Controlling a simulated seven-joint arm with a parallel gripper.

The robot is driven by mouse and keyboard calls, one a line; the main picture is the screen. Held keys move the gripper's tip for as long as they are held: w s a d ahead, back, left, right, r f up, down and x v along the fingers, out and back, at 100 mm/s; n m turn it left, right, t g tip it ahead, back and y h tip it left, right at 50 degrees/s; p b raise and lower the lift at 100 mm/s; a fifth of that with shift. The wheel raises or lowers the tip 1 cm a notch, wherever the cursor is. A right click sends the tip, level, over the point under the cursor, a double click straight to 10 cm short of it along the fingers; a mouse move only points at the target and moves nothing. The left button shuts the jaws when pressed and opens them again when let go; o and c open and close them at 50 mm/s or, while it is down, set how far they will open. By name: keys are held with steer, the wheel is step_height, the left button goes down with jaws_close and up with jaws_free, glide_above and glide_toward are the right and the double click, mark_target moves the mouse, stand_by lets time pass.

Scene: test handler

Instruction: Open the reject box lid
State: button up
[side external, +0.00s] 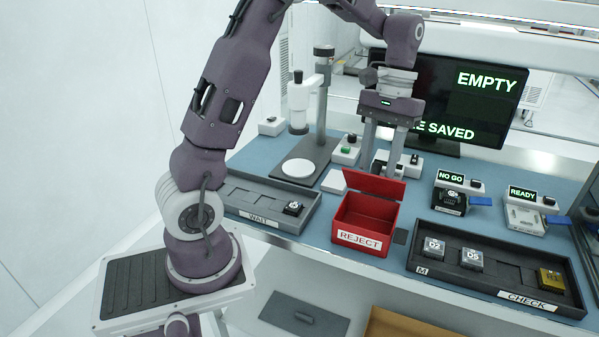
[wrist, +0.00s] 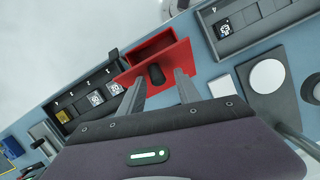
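The red reject box (side external: 345,226) stands on the blue bench with a white REJECT label on its front. Its lid (side external: 374,187) is raised at the back edge and tilted up, so the inside shows. In the wrist view the lid (wrist: 183,57) carries a black knob (wrist: 156,74), and the box's open inside (wrist: 152,46) shows beyond it. My gripper (side external: 380,168) points down just behind the raised lid, which partly hides the fingertips in the side view. The fingers are apart. In the wrist view the knob appears between my gripper's fingertips (wrist: 160,77), with space on both sides.
A WAIT tray (side external: 262,208) is left of the box, and a dark CHECK tray (side external: 505,276) with several blocks is to the right. A column stand (side external: 322,110) and small button boxes are behind. A monitor (side external: 455,100) stands at the back, behind my gripper.

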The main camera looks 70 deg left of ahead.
mark_target(373, 176)
steer(key=s+d+f, duration=0.2)
steer(key=s+d, duration=0.1)
step_height(373, 176, up, 5)
steer(key=s+d+t+y, duration=0.2)
steer(key=s+d+r+m+t, duration=0.1)
steer(key=s+m+t, duration=0.2)
steer(key=s, duration=0.4)
steer(key=s+d+r+m+t, duration=0.2)
steer(key=s, duration=0.6)
steer(key=shift+s+d+r+m+t, duration=0.15)
steer(key=shift+r+m+t, duration=0.1)
steer(key=shift+m+t, duration=0.15)
